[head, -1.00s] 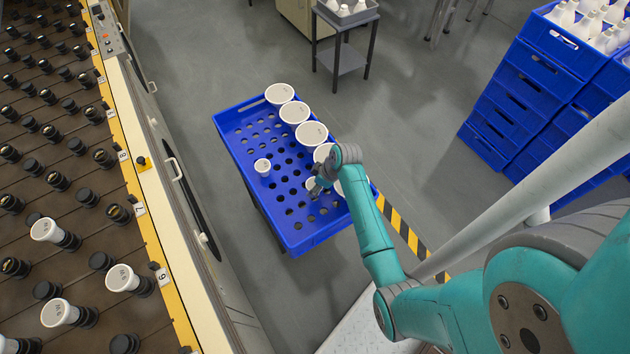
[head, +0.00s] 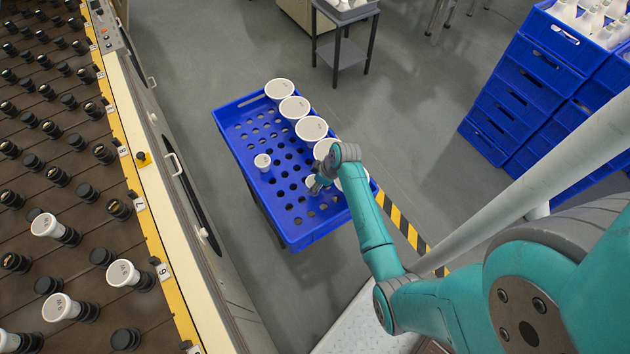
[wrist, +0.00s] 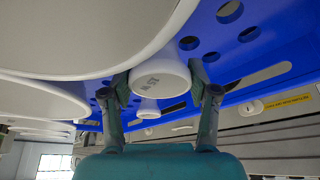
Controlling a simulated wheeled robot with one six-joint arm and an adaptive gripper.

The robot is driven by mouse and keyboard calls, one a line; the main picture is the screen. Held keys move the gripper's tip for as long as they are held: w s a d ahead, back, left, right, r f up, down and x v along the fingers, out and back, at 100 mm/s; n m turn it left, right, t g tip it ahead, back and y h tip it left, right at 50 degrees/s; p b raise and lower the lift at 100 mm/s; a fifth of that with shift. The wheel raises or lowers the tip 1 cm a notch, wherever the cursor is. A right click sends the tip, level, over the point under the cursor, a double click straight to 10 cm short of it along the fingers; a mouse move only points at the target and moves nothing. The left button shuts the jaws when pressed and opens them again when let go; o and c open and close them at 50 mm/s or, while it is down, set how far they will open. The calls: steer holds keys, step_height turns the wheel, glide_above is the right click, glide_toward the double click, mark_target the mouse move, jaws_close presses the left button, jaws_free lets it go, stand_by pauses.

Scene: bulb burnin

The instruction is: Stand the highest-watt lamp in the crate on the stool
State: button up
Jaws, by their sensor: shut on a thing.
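My gripper (head: 317,186) is over the near right part of a blue perforated crate (head: 292,240). It is shut on a small white lamp, whose pale end (head: 309,181) shows beside the fingers. In the wrist view the lamp (wrist: 160,78) sits between the two fingers, with printing on its face too blurred to read. I cannot tell whether its base is in a crate hole or just above. Another small white lamp (head: 262,161) stands in the crate to the left. Several large white lamps (head: 311,128) line the crate's right side; my arm partly hides the nearest.
A rack (head: 75,180) of sockets, some holding white lamps, runs along the left behind a yellow numbered edge. A small grey stand (head: 345,50) with a tray of white items is at the back. Stacked blue crates (head: 530,80) stand right. Grey floor lies between.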

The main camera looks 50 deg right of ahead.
steer(key=shift+f, duration=1.15)
steer(key=o, duration=1.2)
steer(key=shift+o, duration=0.2)
steer(key=shift+r, duration=0.1)
step_height(320, 180, up, 10)
steer(key=shift+f, duration=0.1)
steer(key=s+a+f+m+t+h, duration=0.1)
steer(key=s+a+m+t+h, duration=0.25)
steer(key=s+a, duration=1.2)
steer(key=s+a+r+t+y, duration=0.1)
steer(key=s+a+r+t, duration=0.2)
steer(key=s+r, duration=0.5)
steer(key=s+a+r+m+t, duration=0.1)
steer(key=s+a+r+t, duration=0.2)
steer(key=s+r, duration=0.5)
step_height(320, 180, up, 8)
steer(key=shift+s+f+t+y, duration=0.15)
steer(key=shift+s+t+y, duration=0.2)
steer(key=shift+t, duration=0.2)
